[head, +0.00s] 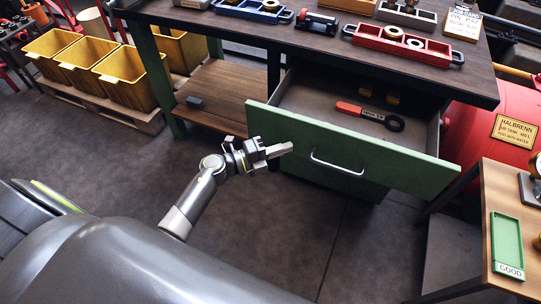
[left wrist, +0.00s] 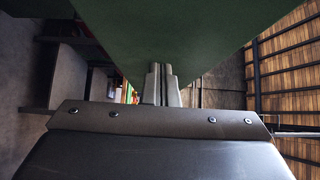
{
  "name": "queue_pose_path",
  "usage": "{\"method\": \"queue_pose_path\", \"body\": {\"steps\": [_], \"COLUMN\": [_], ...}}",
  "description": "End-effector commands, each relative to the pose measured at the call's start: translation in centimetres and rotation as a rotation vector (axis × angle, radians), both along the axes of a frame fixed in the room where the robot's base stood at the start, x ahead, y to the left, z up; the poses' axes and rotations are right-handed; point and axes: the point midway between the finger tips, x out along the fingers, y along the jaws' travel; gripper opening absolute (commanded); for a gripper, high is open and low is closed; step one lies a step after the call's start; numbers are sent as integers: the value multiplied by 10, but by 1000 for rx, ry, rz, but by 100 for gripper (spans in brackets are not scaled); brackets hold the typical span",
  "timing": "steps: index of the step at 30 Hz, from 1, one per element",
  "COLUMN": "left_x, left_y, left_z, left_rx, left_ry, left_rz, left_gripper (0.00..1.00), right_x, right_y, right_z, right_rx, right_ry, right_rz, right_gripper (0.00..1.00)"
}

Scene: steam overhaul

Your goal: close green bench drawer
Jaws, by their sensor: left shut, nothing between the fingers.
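The green bench drawer (head: 400,166) is pulled well out of the dark-topped bench (head: 320,40) in the head view. Its front carries a silver bar handle (head: 336,166). My right gripper is not in view.
Trays of parts, a blue one (head: 252,10) and a red one (head: 402,46), sit on the bench top. Yellow bins (head: 125,78) stand on a pallet at left. A small wooden table (head: 500,190) with a green tray stands at right. The grey floor before the drawer is clear.

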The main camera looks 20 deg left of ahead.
Motion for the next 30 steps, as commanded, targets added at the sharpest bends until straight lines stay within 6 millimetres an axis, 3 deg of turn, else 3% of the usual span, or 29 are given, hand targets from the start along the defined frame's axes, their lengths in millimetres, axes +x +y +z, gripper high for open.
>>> {"method": "queue_pose_path", "body": {"steps": [6, 20, 26, 30], "left_x": [13, 17, 40, 70], "left_y": [0, 1, 0, 1], "left_z": [0, -1, -1, -3], "left_rx": [0, 0, -1, 0], "left_ry": [0, 0, -2, -4], "left_rz": [1, 1, 1, 1], "left_gripper": [0, 0, 0, 0], "right_x": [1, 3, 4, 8], "right_y": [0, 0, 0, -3], "right_z": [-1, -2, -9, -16], "right_rx": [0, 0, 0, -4], "right_ry": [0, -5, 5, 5], "right_rz": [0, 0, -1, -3], "right_gripper": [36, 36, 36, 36]}}
